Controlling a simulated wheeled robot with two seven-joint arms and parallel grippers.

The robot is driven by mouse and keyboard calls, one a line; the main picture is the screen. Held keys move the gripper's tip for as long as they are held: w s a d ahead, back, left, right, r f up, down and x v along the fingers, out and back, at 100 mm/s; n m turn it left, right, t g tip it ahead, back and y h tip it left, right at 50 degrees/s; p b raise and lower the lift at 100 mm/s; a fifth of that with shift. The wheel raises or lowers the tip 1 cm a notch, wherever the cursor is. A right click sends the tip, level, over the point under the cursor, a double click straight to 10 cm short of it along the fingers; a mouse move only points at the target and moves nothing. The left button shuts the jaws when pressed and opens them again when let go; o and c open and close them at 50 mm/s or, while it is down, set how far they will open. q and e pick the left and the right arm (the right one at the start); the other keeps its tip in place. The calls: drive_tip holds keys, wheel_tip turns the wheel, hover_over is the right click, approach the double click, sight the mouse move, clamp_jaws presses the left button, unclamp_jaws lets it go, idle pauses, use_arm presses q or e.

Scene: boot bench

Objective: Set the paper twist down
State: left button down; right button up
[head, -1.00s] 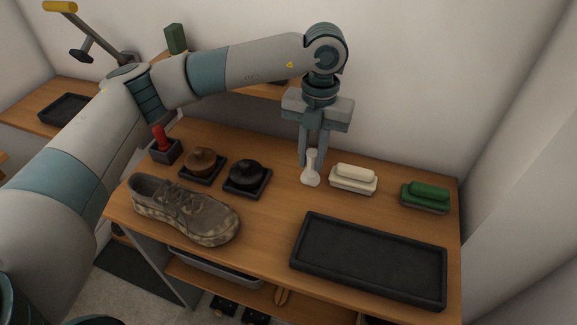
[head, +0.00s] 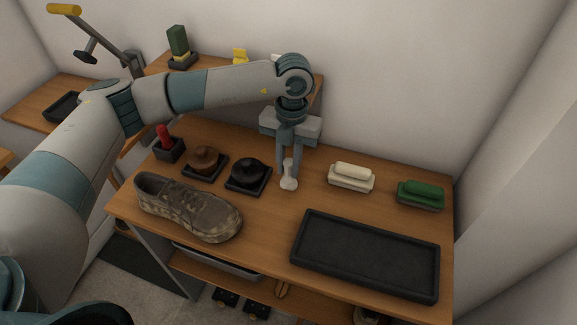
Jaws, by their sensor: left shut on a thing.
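The paper twist (head: 289,177) is a small white piece with a wider lower end, upright over the bench top (head: 262,210). My left gripper (head: 288,172) points down and is shut on its upper part. Its lower end is at or just above the wood; I cannot tell whether it touches. It is between the black round-topped item and the cream brush. My right gripper is not in view.
A brown shoe (head: 190,208) lies at the front left. A brown knob (head: 204,157) and a black knob (head: 248,172) sit in small trays. A cream brush (head: 351,177), a green brush (head: 420,194) and an empty black tray (head: 366,254) are to the right. Wood between is bare.

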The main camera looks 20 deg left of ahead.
use_arm(q)
drive_tip(key=shift+f+p, duration=0.3)
drive_tip(key=shift+f, duration=0.65)
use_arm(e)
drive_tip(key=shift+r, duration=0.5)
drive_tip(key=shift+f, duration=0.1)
use_arm(q)
drive_tip(key=shift+f+b, duration=0.2)
drive_tip(key=shift+b, duration=0.1)
drive_tip(key=c, duration=1.6)
unclamp_jaws()
drive_tip(key=shift+r, duration=0.1)
